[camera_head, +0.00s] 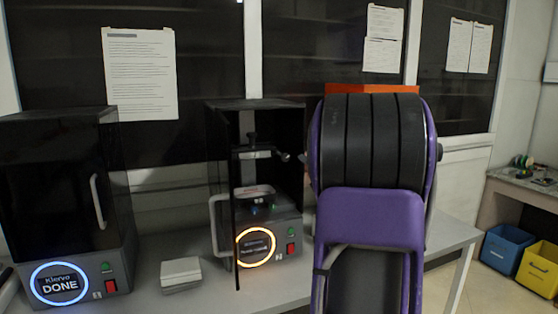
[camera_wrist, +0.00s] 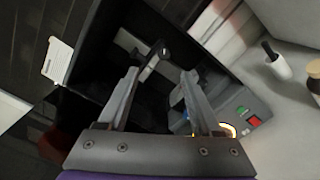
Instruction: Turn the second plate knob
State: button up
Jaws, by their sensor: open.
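The middle black machine (camera_head: 256,106) stands open on the bench, with a lit orange-yellow ring (camera_head: 255,247) on its front. Inside is a dark bracket with a pale plate (camera_head: 254,154) and a dark knob (camera_head: 252,138) on top. In the wrist view a dark knob (camera_wrist: 164,53) sits at the end of a bar inside the machine. I cannot tell for sure which knob is the second one. My gripper (camera_wrist: 160,72) is open and points into the machine, the knob showing between and beyond its fingertips, with nothing held. In the head view my purple arm hides most of my gripper.
A closed black machine (camera_head: 62,180) reading DONE stands at the left. A stack of white pads (camera_head: 181,272) lies between the machines. The open machine's door handle (camera_head: 216,226) is at its left. Blue (camera_head: 505,248) and yellow (camera_head: 540,268) bins are at the right.

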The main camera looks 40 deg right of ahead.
aim_at(286, 158)
jog(key=shift+n+y, duration=0.4)
jog(key=shift+n, duration=0.1)
jog(key=x, duration=0.5)
jog(key=f+p+x, duration=0.1)
jog(key=x, duration=0.5)
jog(key=p+x, duration=0.1)
jog(key=x, duration=0.5)
jog(key=shift+f, duration=0.2)
grip_shut()
